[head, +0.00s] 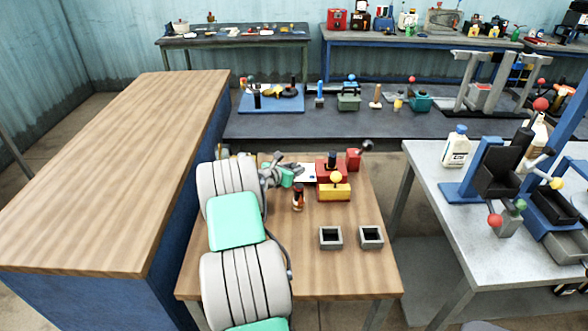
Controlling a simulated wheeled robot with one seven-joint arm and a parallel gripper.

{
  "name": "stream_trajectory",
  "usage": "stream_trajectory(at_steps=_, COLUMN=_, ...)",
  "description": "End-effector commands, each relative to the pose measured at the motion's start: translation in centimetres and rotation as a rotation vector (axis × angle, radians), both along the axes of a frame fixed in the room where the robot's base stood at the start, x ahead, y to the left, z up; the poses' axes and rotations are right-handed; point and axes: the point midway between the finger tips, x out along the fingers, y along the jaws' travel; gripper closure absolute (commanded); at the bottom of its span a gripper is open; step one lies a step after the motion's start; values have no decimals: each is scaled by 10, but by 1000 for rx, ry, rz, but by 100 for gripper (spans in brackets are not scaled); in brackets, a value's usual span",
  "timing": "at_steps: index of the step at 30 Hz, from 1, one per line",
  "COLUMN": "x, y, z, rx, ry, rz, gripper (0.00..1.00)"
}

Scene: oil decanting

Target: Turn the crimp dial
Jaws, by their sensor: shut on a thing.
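A red and yellow device (334,186) stands on the small wooden table, with a black knob on top and a yellow ball at its front. I cannot tell which part is the crimp dial. My gripper (298,169) is left of this device, low over the table. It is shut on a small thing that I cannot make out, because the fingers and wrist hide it. A white flat piece with a blue mark (309,177) lies between the fingertips and the device. A small dark bottle with an orange band (298,197) stands just in front of my gripper.
Two grey square holders (330,238) (371,237) sit at the table's front right. A red part with a black-tipped lever (355,159) is behind the device. A long wooden counter (110,160) is close on the left. A grey bench (425,190) with a white bottle (456,147) stands right.

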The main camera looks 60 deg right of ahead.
Motion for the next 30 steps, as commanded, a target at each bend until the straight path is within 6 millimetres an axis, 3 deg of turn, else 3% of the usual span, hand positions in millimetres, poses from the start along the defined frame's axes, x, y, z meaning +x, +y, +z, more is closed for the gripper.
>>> stream_trajectory(at_steps=4, x=0, y=0, z=0, rx=0, ry=0, rz=0, gripper=100)
stream_trajectory(at_steps=8, x=1, y=0, z=-2, rx=1, ry=1, rz=-13, gripper=100)
stream_trajectory(at_steps=18, x=5, y=-2, z=-2, rx=-3, ry=0, rz=-250, gripper=100)
stream_trajectory(at_steps=28, x=4, y=-1, z=1, rx=-1, ry=-1, rz=-268, gripper=100)
stream_trajectory(at_steps=29, x=4, y=-1, z=1, rx=-1, ry=-1, rz=-268, gripper=60)
stream_trajectory(at_steps=30, x=4, y=-1, z=1, rx=-1, ry=-1, rz=-268, gripper=57)
